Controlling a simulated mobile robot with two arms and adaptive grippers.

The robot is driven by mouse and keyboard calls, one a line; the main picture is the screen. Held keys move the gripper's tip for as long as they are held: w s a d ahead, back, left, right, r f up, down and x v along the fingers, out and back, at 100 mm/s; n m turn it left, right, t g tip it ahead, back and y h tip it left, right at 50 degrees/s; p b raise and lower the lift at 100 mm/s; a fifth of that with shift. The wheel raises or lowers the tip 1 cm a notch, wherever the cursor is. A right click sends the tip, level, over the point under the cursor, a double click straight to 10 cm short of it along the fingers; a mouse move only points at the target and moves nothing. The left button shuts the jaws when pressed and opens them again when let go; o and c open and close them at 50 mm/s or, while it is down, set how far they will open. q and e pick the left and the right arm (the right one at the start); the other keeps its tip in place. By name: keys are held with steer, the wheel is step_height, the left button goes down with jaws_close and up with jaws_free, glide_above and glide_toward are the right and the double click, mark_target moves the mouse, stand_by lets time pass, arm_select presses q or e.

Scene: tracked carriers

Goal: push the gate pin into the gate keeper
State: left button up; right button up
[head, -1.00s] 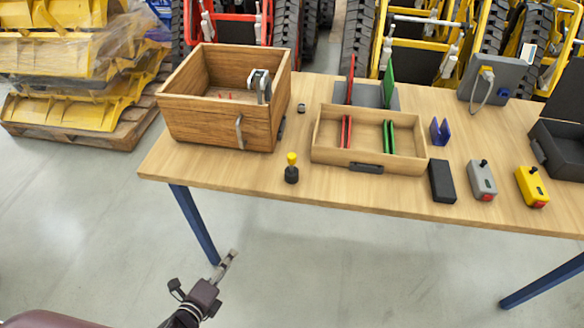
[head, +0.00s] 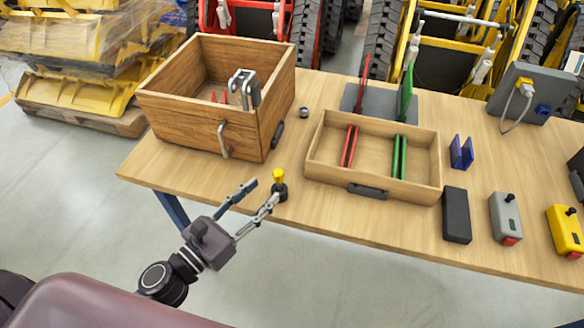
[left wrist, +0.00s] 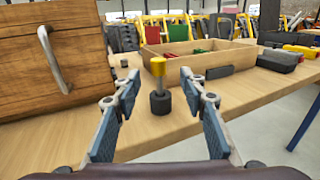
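A yellow-topped pin (head: 279,177) stands upright in a black round base near the table's front edge; I take it for the gate pin. It also shows in the left wrist view (left wrist: 158,68), centred between my fingers. My left gripper (head: 263,192) is open and empty, its fingertips just short of the pin and apart from it. A wooden box (head: 190,133) stands at the left, with a grey metal bracket (head: 250,90) at its right side, a metal handle in front and a dark fitting on its right wall. I cannot tell which part is the gate keeper. My right gripper is out of view.
A wooden tray (head: 328,178) with red and green dividers lies right of the pin. A small grey ring (head: 304,112) lies behind the pin. A black block (head: 456,215) and two switch boxes stand further right. The table (head: 310,212) is bare around the pin.

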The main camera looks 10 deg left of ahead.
mark_target(275, 179)
arm_select(q)
steer(key=shift+w+d+r, duration=0.15)
steer(key=shift+w, duration=0.2)
steer(key=p+x, duration=0.2)
steer(key=x, duration=0.1)
steer(key=shift+r, duration=0.15)
steer(key=x, duration=0.3)
steer(key=shift+w+f+p, duration=0.25)
steer(key=shift+p, duration=0.15)
steer(key=shift+c, duration=1)
jaws_close()
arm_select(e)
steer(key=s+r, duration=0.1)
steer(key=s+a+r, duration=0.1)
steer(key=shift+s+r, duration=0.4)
